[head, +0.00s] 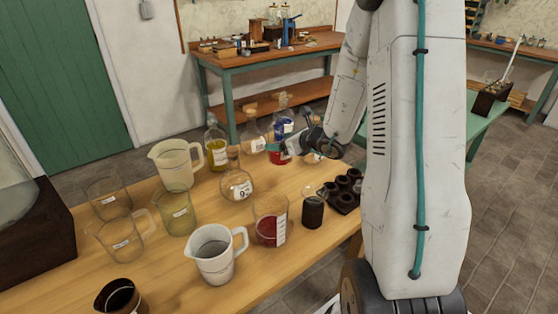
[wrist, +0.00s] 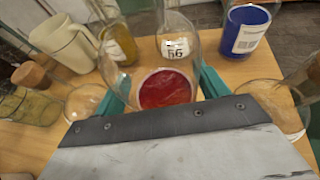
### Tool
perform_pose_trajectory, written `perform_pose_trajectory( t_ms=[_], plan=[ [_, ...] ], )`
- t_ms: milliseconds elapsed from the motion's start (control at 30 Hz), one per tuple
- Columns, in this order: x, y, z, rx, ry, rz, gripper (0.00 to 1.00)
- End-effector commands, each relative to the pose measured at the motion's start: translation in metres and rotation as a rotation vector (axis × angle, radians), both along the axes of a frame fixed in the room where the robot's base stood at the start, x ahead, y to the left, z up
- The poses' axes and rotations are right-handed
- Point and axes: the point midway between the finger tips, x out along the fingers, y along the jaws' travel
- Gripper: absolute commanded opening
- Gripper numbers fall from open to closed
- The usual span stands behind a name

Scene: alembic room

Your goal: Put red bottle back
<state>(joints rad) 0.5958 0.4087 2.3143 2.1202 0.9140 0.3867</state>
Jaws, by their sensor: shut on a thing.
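The red bottle is clear glass with red liquid in the bottom. In the wrist view the red bottle (wrist: 167,88) sits between the teal fingers of my gripper (wrist: 162,88), which is shut on it. In the head view the red bottle (head: 281,158) shows at the far end of the wooden table, partly hidden by my gripper (head: 285,146). I cannot tell whether its base touches the table. A blue bottle (wrist: 248,32) with a white label stands close by; it also shows in the head view (head: 283,116).
A yellow bottle (head: 217,152), a cream jug (head: 175,165) and a round labelled flask (head: 236,185) stand nearby on the table (head: 160,262). A beaker of red liquid (head: 270,220), a white jug (head: 215,253) and a dark holder (head: 345,190) are nearer.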

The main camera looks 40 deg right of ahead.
Motion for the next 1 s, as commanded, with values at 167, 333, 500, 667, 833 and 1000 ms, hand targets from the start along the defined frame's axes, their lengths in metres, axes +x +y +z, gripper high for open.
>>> perform_pose_trajectory(
  t_ms=[167,333,500,667,833,1000],
  plan=[
    [0.002,0.006,-0.017,0.001,-0.001,0.007,0.25],
    [0.002,0.005,-0.041,0.003,0.001,0.006,0.25],
    [0.002,0.004,-0.056,0.0,-0.003,0.006,0.25],
    [0.002,0.003,-0.056,-0.002,-0.004,0.004,0.25],
    [0.001,0.001,-0.058,-0.001,-0.003,0.003,0.25],
    [0.001,0.002,-0.06,-0.001,-0.001,0.003,0.95]
  ],
)
